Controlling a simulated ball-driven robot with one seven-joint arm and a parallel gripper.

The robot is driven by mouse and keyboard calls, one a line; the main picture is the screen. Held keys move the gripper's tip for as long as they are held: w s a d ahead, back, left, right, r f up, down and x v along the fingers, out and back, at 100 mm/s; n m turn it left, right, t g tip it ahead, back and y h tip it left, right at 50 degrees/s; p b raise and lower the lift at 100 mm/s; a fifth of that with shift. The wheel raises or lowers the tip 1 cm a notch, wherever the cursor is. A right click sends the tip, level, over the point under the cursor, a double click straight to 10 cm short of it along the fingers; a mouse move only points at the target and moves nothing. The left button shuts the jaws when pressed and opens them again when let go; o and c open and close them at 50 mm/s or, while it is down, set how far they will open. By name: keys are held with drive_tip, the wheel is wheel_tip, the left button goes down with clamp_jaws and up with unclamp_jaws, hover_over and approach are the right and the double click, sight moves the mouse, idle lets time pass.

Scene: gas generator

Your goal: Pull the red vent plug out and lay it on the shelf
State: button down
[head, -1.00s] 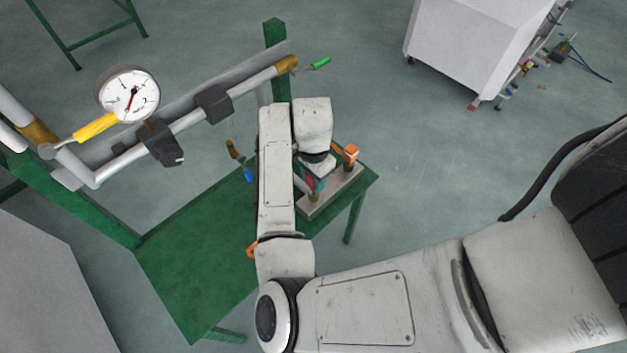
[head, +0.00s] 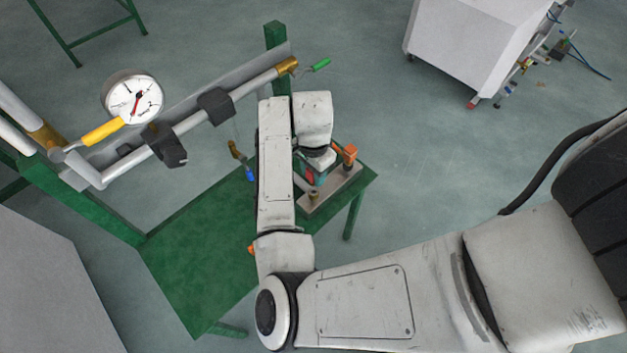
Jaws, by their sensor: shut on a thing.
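A small red part, which looks like the vent plug (head: 309,175), shows just below my wrist, above a grey metal block at the right end of the green shelf (head: 195,255). My gripper (head: 314,181) points down there and is shut on it. A teal part shows beside the red. My arm hides most of the fingers, so I cannot tell whether the plug is still seated or clear of its fitting.
An orange-handled part (head: 347,154) stands on the metal block (head: 338,190), close right of my gripper. A pipe with a pressure gauge (head: 134,98), a yellow handle (head: 102,131) and a green handle (head: 320,65) runs behind. The shelf's left part is bare.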

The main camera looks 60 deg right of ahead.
drive_tip(key=shift+r, duration=0.1)
drive_tip(key=shift+r+p, duration=1.45)
drive_tip(key=shift+f, duration=0.1)
idle(0.6)
